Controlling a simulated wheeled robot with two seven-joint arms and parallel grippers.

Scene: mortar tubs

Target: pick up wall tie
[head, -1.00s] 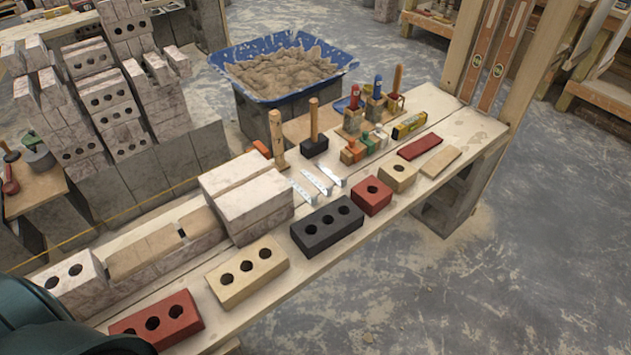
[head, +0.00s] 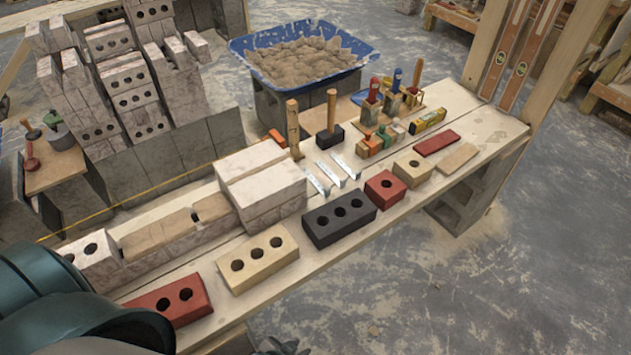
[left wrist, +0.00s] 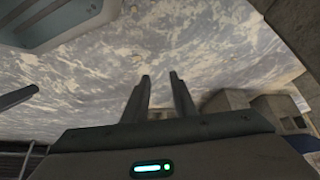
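Several thin silvery metal wall ties (head: 331,174) lie side by side on the wooden plank bench, between the pale block stack and the black brick. My left arm comes in at the lower left of the head view. A grey part of my left gripper (head: 277,347) just shows at the bottom edge, in front of the bench and well short of the ties. In the left wrist view my left gripper (left wrist: 159,77) has its two fingers apart with nothing between them, over bare floor. No tie shows in that view. My right gripper is in neither view.
On the bench (head: 437,197), a black brick (head: 339,219), a cream brick (head: 257,262) and a red brick (head: 172,300) line the near edge. The pale blocks (head: 262,186) stand left of the ties. A mallet (head: 330,127) stands behind them. Floor in front is clear.

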